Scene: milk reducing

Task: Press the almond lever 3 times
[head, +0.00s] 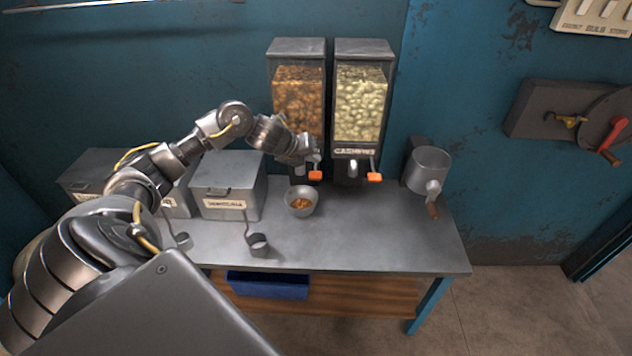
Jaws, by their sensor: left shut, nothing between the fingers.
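The almond dispenser (298,98) is the left of two clear hoppers at the back of the table and holds brown nuts. Its orange-tipped lever (315,175) sticks out at the bottom front. My left gripper (314,164) is shut and empty, just above the lever's orange tip. I cannot tell whether it touches the lever. A grey bowl (302,211) stands below the dispenser with some brown nuts (301,204) in it. The gripper hides the dispenser's label and part of its outlet. My right gripper is not in view.
The cashew dispenser (360,105) stands to the right, with its own orange lever (375,177). Lidded metal boxes (228,180) and small scoops (258,244) are at left. The right front of the table (400,245) is clear.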

